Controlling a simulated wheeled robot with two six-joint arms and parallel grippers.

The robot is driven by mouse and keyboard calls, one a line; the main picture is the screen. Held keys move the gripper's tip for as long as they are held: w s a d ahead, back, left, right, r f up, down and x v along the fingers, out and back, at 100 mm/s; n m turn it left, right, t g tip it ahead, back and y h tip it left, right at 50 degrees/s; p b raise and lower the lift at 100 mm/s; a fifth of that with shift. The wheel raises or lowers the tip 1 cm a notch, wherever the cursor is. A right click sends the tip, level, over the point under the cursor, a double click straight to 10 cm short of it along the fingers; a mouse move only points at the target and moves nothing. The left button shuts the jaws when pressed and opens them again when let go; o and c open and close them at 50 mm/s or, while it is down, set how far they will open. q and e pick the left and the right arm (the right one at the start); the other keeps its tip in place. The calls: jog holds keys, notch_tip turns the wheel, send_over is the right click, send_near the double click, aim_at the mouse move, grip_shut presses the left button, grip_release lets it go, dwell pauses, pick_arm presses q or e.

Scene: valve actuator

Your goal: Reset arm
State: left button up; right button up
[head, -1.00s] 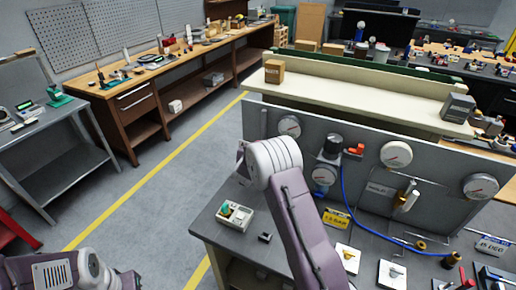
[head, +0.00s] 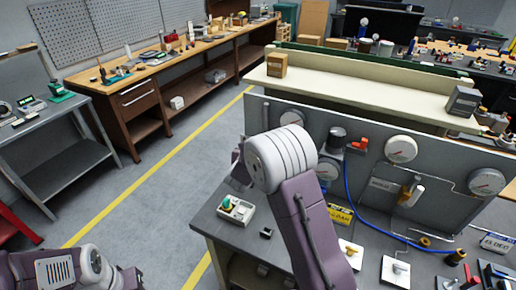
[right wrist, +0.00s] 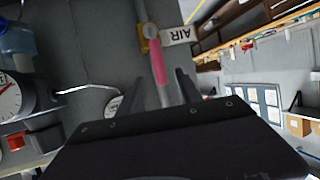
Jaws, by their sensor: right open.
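In the right wrist view, a pink-red lever (right wrist: 158,66) extends from a yellow valve body (right wrist: 150,38) on a grey panel, beside a white AIR label (right wrist: 178,36). My right gripper (right wrist: 162,78) is open, with one dark finger on each side of the lever's lower end. I cannot tell whether a finger touches it. In the head view, my right arm's white joint and purple link hide this gripper and part of the panel (head: 364,178). Only part of my left arm shows at the lower left; its gripper is out of view.
The panel carries several round gauges (head: 401,149), a red-handled fitting (head: 360,144) and a blue hose (head: 365,222). Open floor lies to the left.

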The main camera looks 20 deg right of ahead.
jog(key=shift+s+a+r, duration=0.15)
jog(key=shift+s, duration=0.15)
